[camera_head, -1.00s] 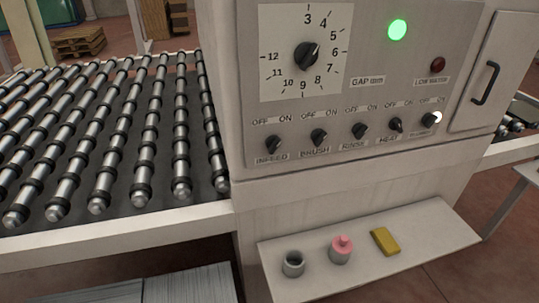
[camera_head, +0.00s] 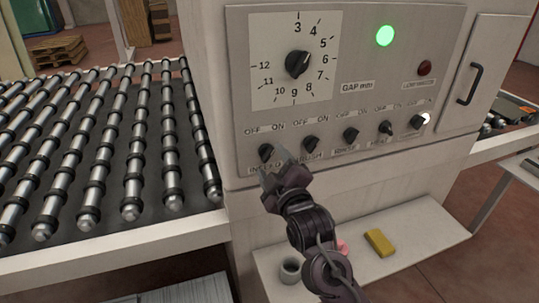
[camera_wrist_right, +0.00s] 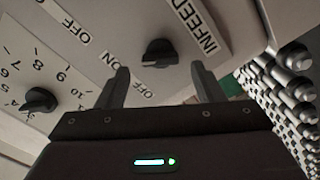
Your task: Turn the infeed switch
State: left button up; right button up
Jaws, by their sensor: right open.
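The infeed switch (camera_head: 265,152) is a black knob at the left end of the row of knobs on the machine's front panel, under an OFF/ON label. In the right wrist view the infeed switch (camera_wrist_right: 160,52) lies ahead of the fingers, beside its INFEED label. My right gripper (camera_head: 274,168) is open just in front of and below the infeed switch. In the wrist view its fingers (camera_wrist_right: 160,85) stand apart with the knob beyond, lined up between them and not gripped. My left gripper is not in view.
The brush switch (camera_head: 310,145) is close on the right of my gripper. The gap dial (camera_head: 298,64) is above. A roller conveyor (camera_head: 130,150) runs on the left. A low shelf (camera_head: 415,232) holds a grey cup (camera_head: 290,270) and a yellow block (camera_head: 380,242).

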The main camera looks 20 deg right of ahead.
aim_at(267, 153)
jog(key=shift+w+a, duration=0.1)
jog(key=shift+w, duration=1.15)
jog(key=c, duration=1)
jog(key=shift+o, duration=0.2)
